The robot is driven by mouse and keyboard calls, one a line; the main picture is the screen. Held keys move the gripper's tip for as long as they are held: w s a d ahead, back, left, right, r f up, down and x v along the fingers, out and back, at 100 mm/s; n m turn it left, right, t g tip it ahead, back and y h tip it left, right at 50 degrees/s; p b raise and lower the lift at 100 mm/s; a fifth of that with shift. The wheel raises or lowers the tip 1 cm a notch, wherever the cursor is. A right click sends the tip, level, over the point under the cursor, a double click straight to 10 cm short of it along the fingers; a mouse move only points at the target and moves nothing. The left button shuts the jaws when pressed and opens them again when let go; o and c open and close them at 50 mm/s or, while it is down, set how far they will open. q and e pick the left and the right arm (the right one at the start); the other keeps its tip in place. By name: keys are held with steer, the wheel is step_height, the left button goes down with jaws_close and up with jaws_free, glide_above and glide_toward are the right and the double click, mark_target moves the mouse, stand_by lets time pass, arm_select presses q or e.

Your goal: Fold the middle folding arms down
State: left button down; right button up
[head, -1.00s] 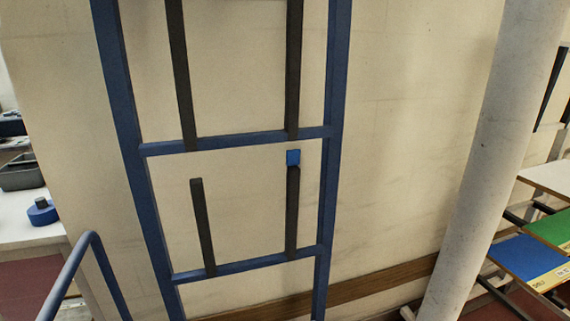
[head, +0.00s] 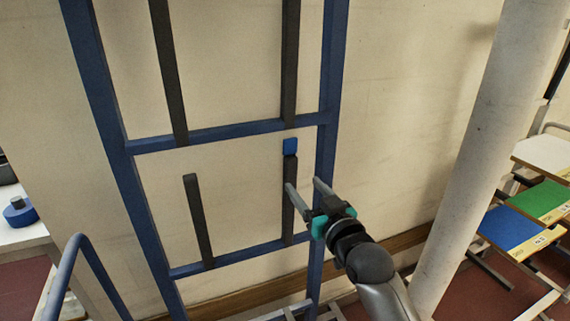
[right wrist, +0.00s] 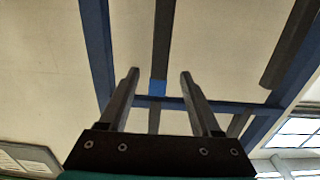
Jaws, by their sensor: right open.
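A blue rack frame (head: 105,120) stands against the wall. Two dark folding arms rise from its lower visible crossbar (head: 235,257): a left one (head: 199,215) and a right one (head: 289,190) with a blue tip (head: 290,146). Both stand up. My right gripper (head: 303,185) is open and empty at the right one, below its tip; one finger overlaps this arm in the head view. In the upside-down right wrist view, the blue tip (right wrist: 158,87) shows between the fingers (right wrist: 160,75). I see no contact. My left gripper is out of view.
Two more dark arms (head: 167,70) stand on the crossbar above. A pale column (head: 480,150) rises to the right of my right arm. Colored panels (head: 512,228) lie at the far right. A blue rail (head: 65,270) is at lower left.

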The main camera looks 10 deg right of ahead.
mark_target(285, 163)
steer(key=w, duration=0.4)
steer(key=w+a+b, duration=0.1)
steer(key=w, duration=0.2)
steer(key=w+a+b, duration=0.1)
steer(key=w, duration=0.3)
steer(key=shift+w+a, duration=0.15)
steer(key=shift+w, duration=0.15)
jaws_close()
stand_by(1.1)
